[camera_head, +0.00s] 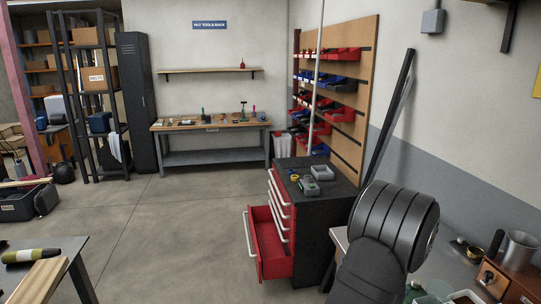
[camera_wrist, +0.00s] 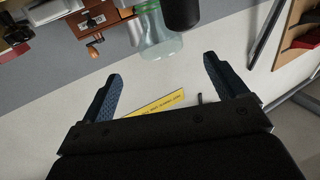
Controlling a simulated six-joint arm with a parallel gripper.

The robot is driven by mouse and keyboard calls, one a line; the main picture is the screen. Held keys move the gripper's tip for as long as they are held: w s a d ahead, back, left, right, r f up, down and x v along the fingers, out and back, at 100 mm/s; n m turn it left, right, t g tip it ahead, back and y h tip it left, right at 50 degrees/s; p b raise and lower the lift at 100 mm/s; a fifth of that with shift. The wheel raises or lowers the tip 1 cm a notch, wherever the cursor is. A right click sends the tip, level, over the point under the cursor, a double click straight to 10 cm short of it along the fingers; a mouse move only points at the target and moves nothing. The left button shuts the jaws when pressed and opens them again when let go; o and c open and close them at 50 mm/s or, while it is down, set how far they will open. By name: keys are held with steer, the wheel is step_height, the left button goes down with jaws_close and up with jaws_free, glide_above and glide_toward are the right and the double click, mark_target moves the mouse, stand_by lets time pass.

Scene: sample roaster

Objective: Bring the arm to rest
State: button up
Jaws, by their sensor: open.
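My gripper (camera_wrist: 161,68) shows in the wrist view with its two blue ridged fingers spread wide apart. Nothing is held between them. A clear glass vessel (camera_wrist: 160,46) appears beyond the fingertips, with a dark cylinder (camera_wrist: 181,12) in front of part of it. How far they are from the fingers I cannot tell. In the head view my dark arm rises at the lower right, over the edge of a bench; the gripper itself is out of sight there.
The right bench holds a metal cup (camera_head: 521,250) and a wooden drawer box (camera_head: 494,279), also in the wrist view (camera_wrist: 95,20). A tool cabinet (camera_head: 325,228) stands left of my arm with a red drawer (camera_head: 267,243) pulled out. The middle floor is clear.

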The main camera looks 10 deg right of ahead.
mark_target(439, 292)
steer(key=x, duration=1)
steer(key=shift+w+d+r, duration=0.1)
steer(key=shift+d+r, duration=0.05)
steer(key=shift+d, duration=0.05)
step_height(439, 292, up, 4)
steer(key=shift+f, duration=0.1)
steer(key=s+r, duration=0.7)
steer(key=s, duration=0.5)
steer(key=w+d+f+n+t+y, duration=0.2)
steer(key=w+d+n+t+y, duration=0.1)
steer(key=d, duration=0.4)
steer(key=w+d+f+n+t+y, duration=0.2)
steer(key=w+d+f+n, duration=0.1)
steer(key=w+d+n, duration=0.2)
steer(key=shift+w+d+f+n+t+y, duration=0.2)
steer(key=shift+w+d+n+t+y, duration=0.15)
steer(key=shift+w+d, duration=0.7)
steer(key=shift+w+a, duration=0.15)
